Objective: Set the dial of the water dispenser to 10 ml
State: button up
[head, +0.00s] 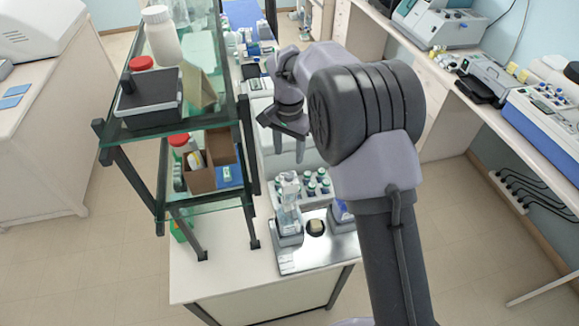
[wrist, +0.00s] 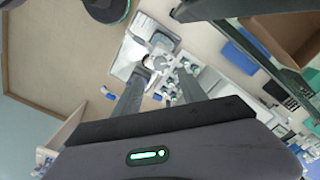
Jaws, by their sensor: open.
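My gripper (head: 288,152) is open and empty, hanging fingers down above the bench, behind the clear bottle-like units. In the wrist view its two fingers (wrist: 163,73) are spread apart, with bench items between and beyond them. A clear upright vessel on a grey base (head: 289,212) stands at the left of a metal plate (head: 291,262); it may be the water dispenser, but I cannot tell for sure. A second unit with blue in it (head: 341,212) stands at the right, partly hidden by my arm. No dial or its setting can be read.
A rack with several green-capped vials (head: 316,187) stands behind the plate. A glass-shelved stand (head: 245,150) is close at the left of my gripper, holding a white bottle (head: 162,36) and a cardboard box (head: 201,180). The bench's front left (head: 215,275) is clear.

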aim_at(289, 174)
notch_tip(289, 174, down, 9)
jog(key=shift+f+p, duration=0.1)
jog(key=shift+p, duration=0.5)
grip_shut()
